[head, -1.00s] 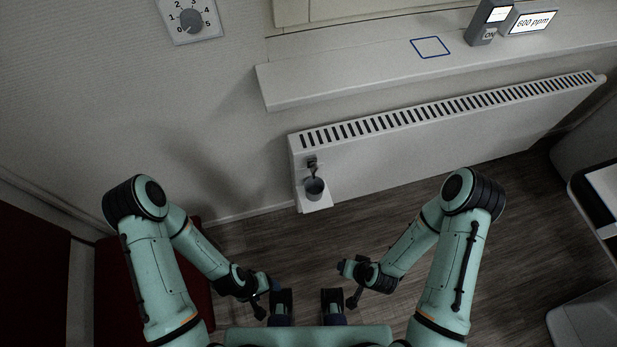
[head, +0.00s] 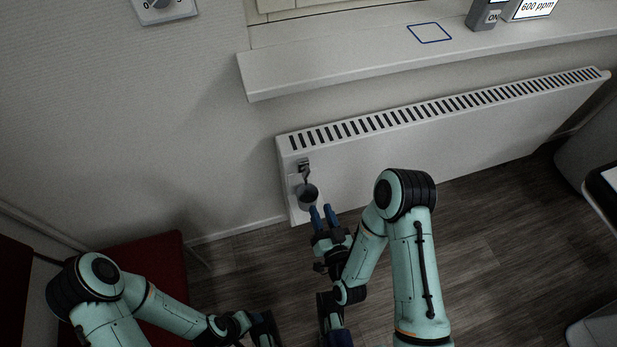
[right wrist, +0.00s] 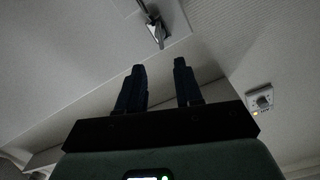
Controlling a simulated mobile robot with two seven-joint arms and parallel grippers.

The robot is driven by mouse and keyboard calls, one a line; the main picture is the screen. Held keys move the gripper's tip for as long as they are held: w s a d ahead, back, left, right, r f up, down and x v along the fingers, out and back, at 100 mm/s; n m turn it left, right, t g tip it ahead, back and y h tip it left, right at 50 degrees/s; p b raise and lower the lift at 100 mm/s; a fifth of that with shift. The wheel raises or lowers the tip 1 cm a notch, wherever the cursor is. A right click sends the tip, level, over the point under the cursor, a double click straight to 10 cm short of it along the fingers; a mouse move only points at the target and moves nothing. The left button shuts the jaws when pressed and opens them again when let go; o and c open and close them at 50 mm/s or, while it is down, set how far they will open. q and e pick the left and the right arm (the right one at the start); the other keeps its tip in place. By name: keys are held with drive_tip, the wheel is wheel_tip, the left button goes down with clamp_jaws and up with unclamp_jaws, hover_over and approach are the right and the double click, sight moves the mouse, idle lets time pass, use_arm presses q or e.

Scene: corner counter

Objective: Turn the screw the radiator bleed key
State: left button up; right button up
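The radiator (head: 420,150) is white and hangs on the wall under a sill. At its left end a small dark metal fitting (head: 304,165), which looks like the bleed screw with the key, sits above a grey cup (head: 308,197). I cannot tell screw and key apart. My right gripper (head: 322,214) is just below the cup, with its two blue fingers apart and nothing between them. In the right wrist view the metal fitting (right wrist: 155,32) shows beyond the open fingertips. My left gripper (head: 264,328) is low at the bottom edge, away from the radiator; its fingers are unclear.
The white sill (head: 370,58) juts out above the radiator and carries a blue square outline and a grey device (head: 485,14). A wall dial (head: 160,8) is at upper left. A red piece of furniture (head: 150,270) stands at lower left. Dark floor is clear below the radiator.

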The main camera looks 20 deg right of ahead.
sight(308, 176)
drive_tip(key=w, duration=1.1)
drive_tip(key=shift+w+a, duration=0.2)
drive_tip(key=shift+w, duration=0.05)
clamp_jaws()
